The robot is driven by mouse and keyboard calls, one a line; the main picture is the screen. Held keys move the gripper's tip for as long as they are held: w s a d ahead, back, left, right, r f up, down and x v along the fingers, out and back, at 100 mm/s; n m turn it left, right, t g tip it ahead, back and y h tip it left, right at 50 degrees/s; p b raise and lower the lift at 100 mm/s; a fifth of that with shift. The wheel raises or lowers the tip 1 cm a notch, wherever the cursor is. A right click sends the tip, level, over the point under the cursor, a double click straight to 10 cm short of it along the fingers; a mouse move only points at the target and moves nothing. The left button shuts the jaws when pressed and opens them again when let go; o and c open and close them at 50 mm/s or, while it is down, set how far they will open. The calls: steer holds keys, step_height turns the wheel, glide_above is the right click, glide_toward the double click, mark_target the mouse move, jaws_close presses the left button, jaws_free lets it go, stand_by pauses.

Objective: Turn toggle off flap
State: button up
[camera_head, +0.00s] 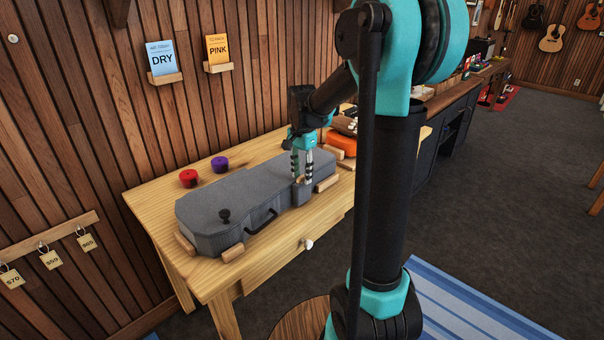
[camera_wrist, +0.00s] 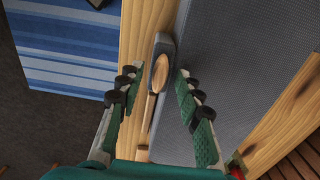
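A grey ukulele case (camera_head: 235,200) lies on the light wood workbench. In the wrist view, a dark grey piece with an oval tan face (camera_wrist: 161,72), which looks like the toggle flap, sits at the edge of the case's grey textured surface (camera_wrist: 235,60). My gripper (camera_wrist: 157,82) is open, with one green finger on each side of this piece and gaps showing to both. In the head view, my gripper (camera_head: 302,172) points down at the far right part of the case. The flap cannot be made out clearly there.
Wooden blocks (camera_head: 230,252) sit around the case. Red (camera_head: 188,178) and purple (camera_head: 219,164) round items stand behind it on the bench (camera_head: 155,205). An orange item (camera_head: 341,143) lies beyond my gripper. A drawer knob (camera_head: 308,244) juts from the bench front.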

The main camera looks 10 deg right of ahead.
mark_target(302, 176)
step_height(302, 176, up, 12)
stand_by(0.7)
steer(key=s+d+f+n+t, duration=0.2)
steer(key=s+f+n, duration=0.3)
steer(key=s+f, duration=0.6)
steer(key=s+d+f+n+t, duration=0.2)
steer(key=s+f+n, duration=0.4)
steer(key=s+f, duration=0.5)
steer(key=shift+o, duration=0.4)
steer(key=shift+r, duration=0.1)
